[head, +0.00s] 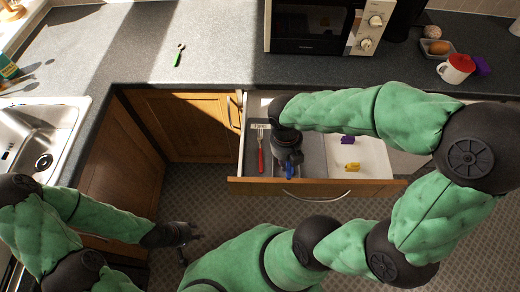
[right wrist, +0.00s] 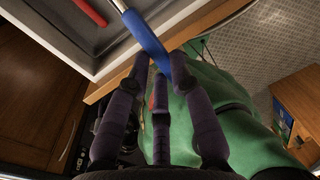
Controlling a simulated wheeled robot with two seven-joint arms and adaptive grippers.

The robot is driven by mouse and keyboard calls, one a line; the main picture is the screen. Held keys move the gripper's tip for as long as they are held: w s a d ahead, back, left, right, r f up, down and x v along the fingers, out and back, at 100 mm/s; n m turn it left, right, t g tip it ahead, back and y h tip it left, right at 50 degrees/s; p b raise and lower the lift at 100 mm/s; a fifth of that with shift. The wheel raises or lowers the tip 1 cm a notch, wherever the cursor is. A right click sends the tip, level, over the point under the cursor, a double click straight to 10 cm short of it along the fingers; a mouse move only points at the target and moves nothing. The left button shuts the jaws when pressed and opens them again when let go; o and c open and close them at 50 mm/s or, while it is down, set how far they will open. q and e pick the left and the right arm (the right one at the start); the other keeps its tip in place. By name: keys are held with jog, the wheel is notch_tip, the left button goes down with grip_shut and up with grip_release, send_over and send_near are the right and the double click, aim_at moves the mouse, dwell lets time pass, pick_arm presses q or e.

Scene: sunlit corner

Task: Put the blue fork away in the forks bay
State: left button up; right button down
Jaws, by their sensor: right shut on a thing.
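The blue fork (head: 290,172) is in my right gripper (head: 290,160), over the open drawer (head: 315,158). In the right wrist view its blue handle (right wrist: 148,40) lies between the fingers of my right gripper (right wrist: 158,68), with a metal shaft leading up; its head is out of sight. The left bay (head: 252,160), with a small label at its back, holds a red-handled utensil (head: 261,155). That red handle (right wrist: 90,12) also shows in the wrist view, beside the blue one. My left gripper (head: 188,240) is low over the floor, apart from everything, its fingers spread and empty.
A white tray area (head: 372,158) in the drawer's right part holds a yellow item (head: 352,167) and a purple item (head: 347,140). A green-handled utensil (head: 179,56) lies on the counter.

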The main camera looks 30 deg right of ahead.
jog(key=shift+f, duration=0.15)
jog(key=w+f+b, duration=0.2)
jog(key=w+f, duration=0.1)
jog(key=w, duration=0.1)
jog(key=w+f+b, duration=0.2)
jog(key=w+f, duration=0.1)
jog(key=w, duration=0.1)
jog(key=w+f+b, duration=0.1)
jog(key=w+f, duration=0.2)
jog(key=w, duration=0.2)
jog(key=shift+d+b, duration=0.15)
jog(key=shift+b, duration=0.25)
jog(key=shift+w+f, duration=0.15)
jog(key=f, duration=0.1)
jog(key=f+b, duration=0.1)
jog(key=f, duration=0.1)
jog(key=shift+w+f+b, duration=0.2)
jog(key=shift+w+b, duration=0.05)
jog(key=shift+b, duration=0.1)
jog(key=shift+f, duration=0.4)
